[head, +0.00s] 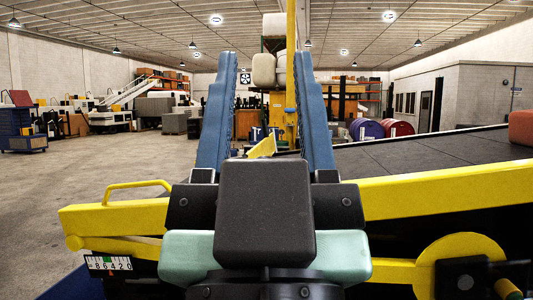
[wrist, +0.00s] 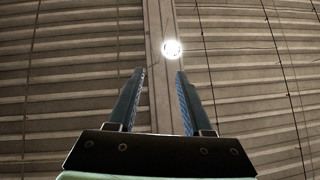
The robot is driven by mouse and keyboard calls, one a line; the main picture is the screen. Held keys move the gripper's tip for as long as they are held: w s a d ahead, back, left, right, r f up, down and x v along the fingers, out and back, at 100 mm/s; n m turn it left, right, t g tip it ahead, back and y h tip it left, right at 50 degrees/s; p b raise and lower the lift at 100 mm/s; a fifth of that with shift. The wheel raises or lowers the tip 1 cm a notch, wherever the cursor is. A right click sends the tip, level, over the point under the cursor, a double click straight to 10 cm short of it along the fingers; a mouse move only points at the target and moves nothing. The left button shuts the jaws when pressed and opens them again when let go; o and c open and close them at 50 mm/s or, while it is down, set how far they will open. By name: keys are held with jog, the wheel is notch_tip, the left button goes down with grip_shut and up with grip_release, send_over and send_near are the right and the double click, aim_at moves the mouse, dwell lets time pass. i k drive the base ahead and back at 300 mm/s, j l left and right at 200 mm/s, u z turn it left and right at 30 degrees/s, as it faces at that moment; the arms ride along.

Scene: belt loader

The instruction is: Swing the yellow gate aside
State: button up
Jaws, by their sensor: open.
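My gripper (head: 265,55) stands upright in the middle of the head view, its two blue fingers wide apart with nothing held between them. In the wrist view my gripper (wrist: 160,72) points at the ceiling, and no gate shows there. I cannot clearly make out a yellow gate. A small tilted yellow piece (head: 262,148) shows low between the fingers, partly hidden by my wrist. A tall yellow post (head: 291,75) stands farther back, behind the right finger. I cannot tell whether either belongs to the gate.
The belt loader's yellow frame (head: 450,190) crosses close in front, with a yellow handrail (head: 137,187) at left and a dark belt (head: 430,155) at right. A red case (head: 521,127) lies on the belt. Blue and red drums (head: 366,129) stand behind. Open floor (head: 100,170) lies left.

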aim_at(265, 147)
jog(key=j+z, duration=0.15)
jog(key=z, duration=0.55)
jog(key=i+j+z, duration=0.1)
jog(key=j+z, duration=0.3)
jog(key=j, duration=0.8)
jog(key=j+z, duration=0.45)
jog(key=j, duration=0.7)
jog(key=i+j, duration=0.1)
jog(key=i, duration=0.3)
